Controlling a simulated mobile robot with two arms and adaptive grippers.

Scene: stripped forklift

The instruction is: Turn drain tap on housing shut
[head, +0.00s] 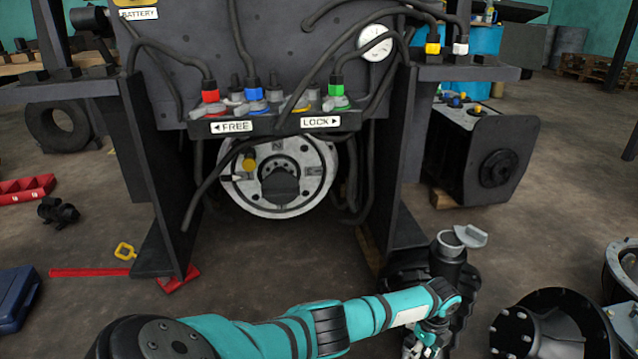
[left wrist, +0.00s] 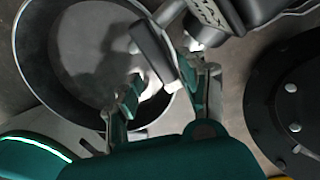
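My left gripper (head: 428,340) is low at the bottom of the head view, partly cut off by the frame edge, beside a dark upright housing (head: 447,264) with a grey lever-like piece on top. In the left wrist view the two fingers of my left gripper (left wrist: 166,98) stand apart. A dark grey block with a bright metal edge (left wrist: 155,52) reaches in between them from above. It may be the tap's handle; I cannot tell whether the fingers touch it. A small silver round part (left wrist: 194,44) shows beside it. The tap is not clearly seen in the head view. My right gripper is not in view.
A round dark-rimmed pan (left wrist: 85,55) lies below the fingers. A black bolted flange (left wrist: 290,105) is close on the right; a black flanged part (head: 550,325) shows in the head view. The forklift frame (head: 392,160) stands ahead. A red bar (head: 90,272) lies at left.

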